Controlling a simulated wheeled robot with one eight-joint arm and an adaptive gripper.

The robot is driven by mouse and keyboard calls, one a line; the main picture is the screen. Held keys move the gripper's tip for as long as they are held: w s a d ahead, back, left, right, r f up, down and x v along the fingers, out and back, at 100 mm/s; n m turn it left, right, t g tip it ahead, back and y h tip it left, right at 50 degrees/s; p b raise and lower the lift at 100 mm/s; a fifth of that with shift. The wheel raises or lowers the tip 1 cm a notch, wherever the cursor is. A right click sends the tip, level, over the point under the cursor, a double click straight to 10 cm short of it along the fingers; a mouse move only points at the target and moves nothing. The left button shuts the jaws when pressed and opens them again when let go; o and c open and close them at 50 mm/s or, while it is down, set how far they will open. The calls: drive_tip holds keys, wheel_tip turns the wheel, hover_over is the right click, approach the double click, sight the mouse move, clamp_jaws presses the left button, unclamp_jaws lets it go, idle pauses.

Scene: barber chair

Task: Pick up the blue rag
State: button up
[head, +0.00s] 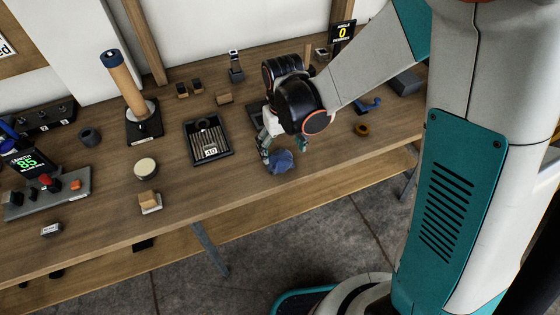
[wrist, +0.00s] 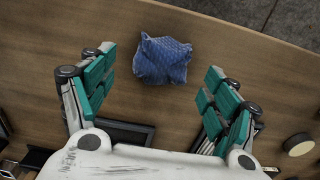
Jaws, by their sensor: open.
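The blue rag (head: 281,162) lies crumpled on the wooden workbench, near its front edge. In the wrist view the rag (wrist: 162,60) sits ahead of the fingertips, roughly midway between them and a little left. My gripper (head: 281,148) hangs over the bench just above and behind the rag. The teal fingers of my gripper (wrist: 158,72) are spread wide, with nothing between them. I cannot tell exactly how high the fingers are above the bench.
A black tray with slats (head: 208,140) stands left of the rag. A round white-topped tin (head: 145,168) and a wooden block (head: 150,202) are further left. A brown ring (head: 361,129) and a blue item (head: 370,105) lie to the right. Bare wood surrounds the rag.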

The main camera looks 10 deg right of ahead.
sight(280, 157)
drive_tip(key=shift+w+a+f+b, duration=0.1)
drive_tip(key=shift+a+f+b, duration=0.1)
drive_tip(key=shift+f+b, duration=0.85)
drive_tip(key=shift+w+a+f+b, duration=0.15)
drive_tip(key=shift+f+b, duration=0.25)
drive_tip(key=shift+f, duration=1.25)
drive_tip(key=shift+s, duration=0.1)
drive_tip(key=shift+c, duration=0.6)
drive_tip(key=c, duration=1)
